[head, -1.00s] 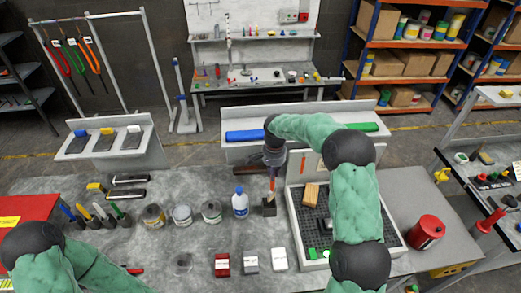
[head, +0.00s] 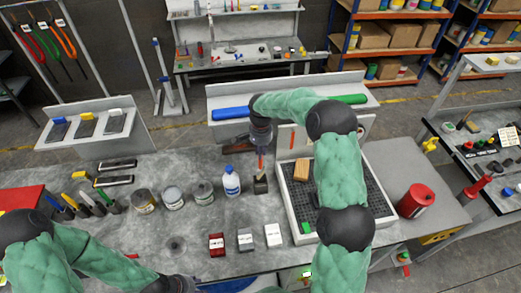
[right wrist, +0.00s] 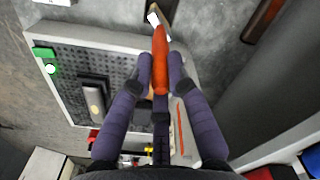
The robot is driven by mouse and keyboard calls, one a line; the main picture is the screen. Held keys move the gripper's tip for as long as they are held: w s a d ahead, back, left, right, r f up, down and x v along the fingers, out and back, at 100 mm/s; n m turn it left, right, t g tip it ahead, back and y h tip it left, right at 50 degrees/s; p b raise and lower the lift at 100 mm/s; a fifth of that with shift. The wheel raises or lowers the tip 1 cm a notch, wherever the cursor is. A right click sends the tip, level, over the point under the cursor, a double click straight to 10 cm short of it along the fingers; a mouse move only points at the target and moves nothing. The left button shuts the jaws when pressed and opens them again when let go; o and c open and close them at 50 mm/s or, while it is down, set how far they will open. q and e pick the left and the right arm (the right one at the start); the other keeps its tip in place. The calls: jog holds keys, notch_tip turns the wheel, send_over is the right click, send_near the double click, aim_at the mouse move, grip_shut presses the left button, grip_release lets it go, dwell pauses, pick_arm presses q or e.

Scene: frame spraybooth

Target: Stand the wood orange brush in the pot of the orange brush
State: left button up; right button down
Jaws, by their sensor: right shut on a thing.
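My right gripper (head: 260,147) is shut on an orange-handled brush, pointing down at the middle of the bench. In the right wrist view the orange handle (right wrist: 161,60) lies between the fingertips of my right gripper (right wrist: 160,85), with a pale part at its far end. A small dark pot (head: 261,187) stands directly under the brush in the head view. I cannot tell whether the brush's lower end is inside the pot or just above it. My left gripper (head: 182,284) shows only partly at the bottom edge, and its fingers are hidden.
A white bottle (head: 231,183) and several tins (head: 203,192) stand left of the pot. Brushes in dark holders (head: 97,205) stand at the left. Three small boxes (head: 245,240) are in front.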

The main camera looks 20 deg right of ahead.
aim_at(261, 165)
notch_tip(261, 165, down, 2)
jog(key=shift+f+b, duration=0.1)
jog(key=shift+b, duration=0.25)
jog(key=shift+f+b, duration=1.7)
jog(key=shift+f, duration=0.5)
jog(key=shift+s+f+b, duration=0.15)
jog(key=shift+f+b, duration=0.45)
jog(key=shift+f, duration=0.1)
jog(key=shift+w+f, duration=0.3)
jog(key=shift+f, duration=0.05)
jog(key=shift+s, duration=0.2)
